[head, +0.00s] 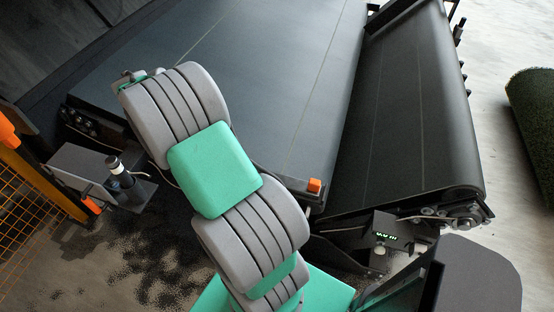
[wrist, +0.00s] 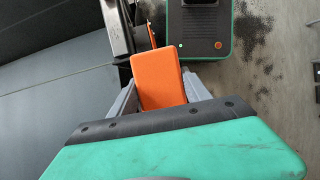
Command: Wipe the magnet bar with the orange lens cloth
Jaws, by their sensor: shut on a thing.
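In the wrist view my gripper (wrist: 161,84) has its two grey fingers on either side of an orange rectangular pad, which I take as the orange lens cloth (wrist: 163,72). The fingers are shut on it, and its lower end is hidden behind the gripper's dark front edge. The gripper cannot be made out in the head view, where my arm's grey and green links fill the middle. No part can be clearly told as the magnet bar; a dark bar-like edge (wrist: 121,28) lies just beyond the cloth in the wrist view.
A wide dark conveyor belt (head: 270,75) runs behind my arm, with a second sloping belt (head: 415,110) at right. A grey bracketed box (head: 85,165) and orange mesh fence (head: 35,190) stand at left. A turf roll (head: 535,120) lies far right.

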